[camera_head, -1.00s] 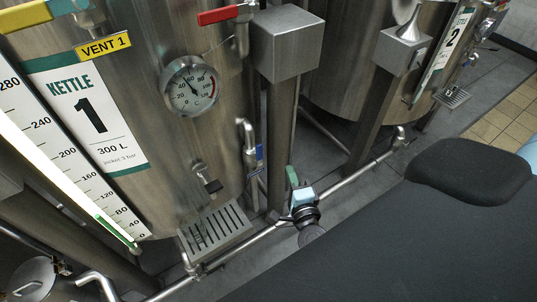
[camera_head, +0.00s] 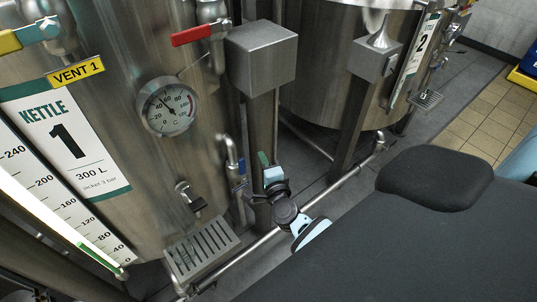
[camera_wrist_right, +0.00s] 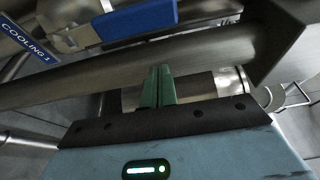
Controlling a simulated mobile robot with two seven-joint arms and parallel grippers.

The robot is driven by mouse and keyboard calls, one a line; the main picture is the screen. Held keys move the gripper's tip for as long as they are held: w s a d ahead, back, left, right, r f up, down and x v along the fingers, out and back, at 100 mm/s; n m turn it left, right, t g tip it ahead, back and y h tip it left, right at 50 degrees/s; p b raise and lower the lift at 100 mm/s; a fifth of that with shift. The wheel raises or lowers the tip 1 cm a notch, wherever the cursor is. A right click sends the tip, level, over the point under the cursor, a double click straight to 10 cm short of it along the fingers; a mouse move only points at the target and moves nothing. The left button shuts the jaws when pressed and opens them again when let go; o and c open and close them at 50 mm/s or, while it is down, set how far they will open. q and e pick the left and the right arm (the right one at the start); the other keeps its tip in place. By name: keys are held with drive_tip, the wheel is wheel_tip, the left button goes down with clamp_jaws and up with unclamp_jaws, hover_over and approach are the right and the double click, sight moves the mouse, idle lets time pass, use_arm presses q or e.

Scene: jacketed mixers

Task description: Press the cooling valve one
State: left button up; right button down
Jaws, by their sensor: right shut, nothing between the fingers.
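The cooling valve one shows in the right wrist view as a blue lever handle (camera_wrist_right: 137,20) on a metal valve body. A blue label (camera_wrist_right: 28,42) reading COOLING 1 is at its left. My right gripper (camera_wrist_right: 157,88) has its green fingers shut and empty. In that view its tips lie below the handle, with a thick metal bar crossing between them in the picture. In the head view my right gripper (camera_head: 263,158) is low, just right of the bent pipe with small blue parts (camera_head: 240,186) beside kettle 1 (camera_head: 120,120). My left gripper is not in view.
A steel post with a box (camera_head: 261,55) stands right behind my right gripper. A drain grate (camera_head: 203,248) and a low rail pipe (camera_head: 250,250) lie near the floor. A red lever (camera_head: 197,35) and a gauge (camera_head: 167,106) are higher up. Kettle 2 is further right.

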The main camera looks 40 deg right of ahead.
sight(243, 171)
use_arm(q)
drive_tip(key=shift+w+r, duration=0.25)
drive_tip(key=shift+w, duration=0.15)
use_arm(e)
drive_tip(key=a, duration=0.4)
drive_tip(key=shift+s, duration=0.2)
